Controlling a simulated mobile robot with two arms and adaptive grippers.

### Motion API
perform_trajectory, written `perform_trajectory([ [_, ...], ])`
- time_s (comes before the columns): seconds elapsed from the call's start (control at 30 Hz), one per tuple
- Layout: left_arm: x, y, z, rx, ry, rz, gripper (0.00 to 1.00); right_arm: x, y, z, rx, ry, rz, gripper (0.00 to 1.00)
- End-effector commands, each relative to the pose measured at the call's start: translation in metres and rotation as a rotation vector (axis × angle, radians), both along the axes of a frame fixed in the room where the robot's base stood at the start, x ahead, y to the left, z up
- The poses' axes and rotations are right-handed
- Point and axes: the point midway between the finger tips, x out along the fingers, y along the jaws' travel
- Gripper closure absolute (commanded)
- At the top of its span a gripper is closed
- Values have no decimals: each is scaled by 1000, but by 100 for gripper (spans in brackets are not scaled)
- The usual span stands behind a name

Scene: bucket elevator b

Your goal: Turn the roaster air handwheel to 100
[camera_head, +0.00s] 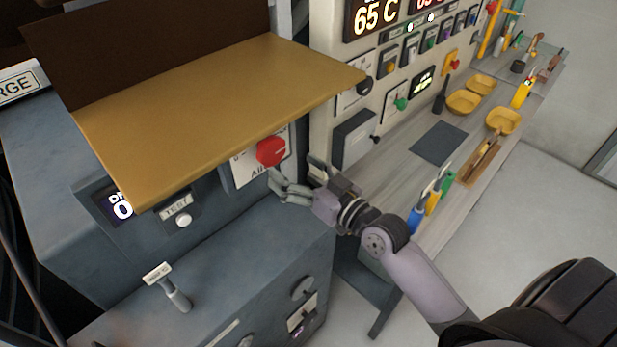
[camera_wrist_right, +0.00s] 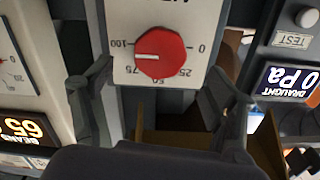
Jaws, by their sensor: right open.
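The roaster air handwheel is a round red knob (camera_head: 271,151) on a white dial plate (camera_head: 244,170), partly under the tan shelf in the head view. In the right wrist view, which is upside down, the red knob (camera_wrist_right: 160,52) faces me with its white mark between 75 and 100. My right gripper (camera_head: 292,175) is open in front of the knob, just below and right of it. Its two fingers (camera_wrist_right: 160,82) are spread to either side of the knob, with nothing between them. I see no contact with the knob. My left gripper is not in view.
The tan shelf (camera_head: 220,100) juts out over the knob. A TEST button (camera_head: 183,221) and a draught display (camera_head: 120,204) sit left of it. A T-handled lever (camera_head: 175,292) stands below. A control panel and a workbench (camera_head: 400,170) with trays and tools lie right.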

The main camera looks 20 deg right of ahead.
Motion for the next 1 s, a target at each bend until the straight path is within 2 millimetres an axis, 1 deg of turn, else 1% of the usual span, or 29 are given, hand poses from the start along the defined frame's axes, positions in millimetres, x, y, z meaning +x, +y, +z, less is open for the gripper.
perform_trajectory([
  [0.03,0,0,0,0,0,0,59,-10,-3,-1,-2,3,2,21],
  [0.1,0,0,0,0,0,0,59,-21,-7,-1,-2,2,2,21],
  [0.2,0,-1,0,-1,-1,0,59,-31,-10,-1,-1,2,1,21],
  [0.3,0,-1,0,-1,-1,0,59,-37,-13,0,1,0,1,21],
  [0.43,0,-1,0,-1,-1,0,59,-40,-14,1,1,0,1,21],
  [0.87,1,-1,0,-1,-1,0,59,-40,-13,1,1,0,1,21],
  [0.93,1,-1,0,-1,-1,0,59,-41,-11,-3,-5,14,6,21],
  [1.0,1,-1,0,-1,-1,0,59,-46,-5,-14,-29,58,18,21],
])
